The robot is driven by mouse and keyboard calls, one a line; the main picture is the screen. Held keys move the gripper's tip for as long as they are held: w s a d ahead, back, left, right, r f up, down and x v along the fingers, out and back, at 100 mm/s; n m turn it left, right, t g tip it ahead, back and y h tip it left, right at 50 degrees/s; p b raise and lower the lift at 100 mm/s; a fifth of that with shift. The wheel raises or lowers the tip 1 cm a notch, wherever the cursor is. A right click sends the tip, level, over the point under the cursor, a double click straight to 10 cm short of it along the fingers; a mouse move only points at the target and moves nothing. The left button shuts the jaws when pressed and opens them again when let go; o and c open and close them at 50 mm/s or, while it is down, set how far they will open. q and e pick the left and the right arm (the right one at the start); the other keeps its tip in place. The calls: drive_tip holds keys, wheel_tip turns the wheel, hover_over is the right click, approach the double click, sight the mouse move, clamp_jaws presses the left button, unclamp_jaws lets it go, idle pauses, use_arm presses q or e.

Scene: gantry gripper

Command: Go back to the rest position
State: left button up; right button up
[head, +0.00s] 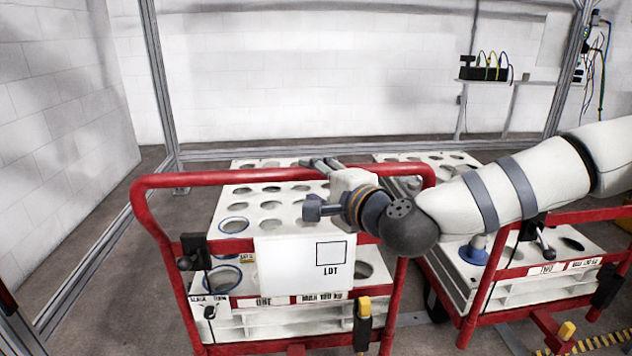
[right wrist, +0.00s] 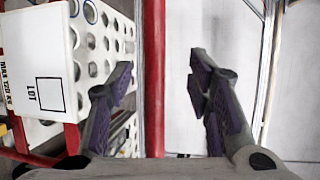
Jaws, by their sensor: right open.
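My right gripper (head: 320,164) reaches in from the right side of the head view, above the left cart's white holed rack and near the cart's red handle bar. In the right wrist view the right gripper (right wrist: 163,78) has its two dark fingers well apart, with nothing held. A red bar (right wrist: 153,30) shows behind the gap between the fingers; I cannot tell how near it is. My left gripper is not in view.
A second cart (head: 462,276) stands at right, under my right arm. A metal gantry post (head: 160,90) stands behind. Floor shows at left.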

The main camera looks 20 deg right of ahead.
idle(0.3)
drive_tip(key=s+a+f+n+g+y+p, duration=0.1)
drive_tip(key=s+a+f+n+g, duration=0.3)
drive_tip(key=s+f, duration=0.65)
drive_tip(key=s+a+f+n+g+y+p, duration=0.1)
drive_tip(key=s+a+f+n+g, duration=0.45)
drive_tip(key=f, duration=0.75)
drive_tip(key=s+d+f+n+g+h, duration=0.15)
drive_tip(key=s+f, duration=0.25)
drive_tip(key=s, duration=0.4)
drive_tip(key=s+d+f+n+g, duration=0.1)
drive_tip(key=s+f+g, duration=0.15)
drive_tip(key=s, duration=0.55)
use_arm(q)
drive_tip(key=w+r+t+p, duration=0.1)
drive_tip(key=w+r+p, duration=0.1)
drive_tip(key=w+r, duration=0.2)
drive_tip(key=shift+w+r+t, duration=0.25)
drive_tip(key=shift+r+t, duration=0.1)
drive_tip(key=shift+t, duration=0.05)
use_arm(e)
drive_tip(key=s+d+f+n+g+h, duration=0.1)
drive_tip(key=s+d+n+g, duration=0.1)
drive_tip(key=s, duration=0.7)
drive_tip(key=s+d+f+n+g+h, duration=0.1)
drive_tip(key=s+d, duration=0.4)
drive_tip(key=s, duration=0.5)
drive_tip(key=shift+s+d+n+g, duration=0.3)
drive_tip(key=shift+n+g, duration=0.55)
drive_tip(key=shift+n, duration=0.25)
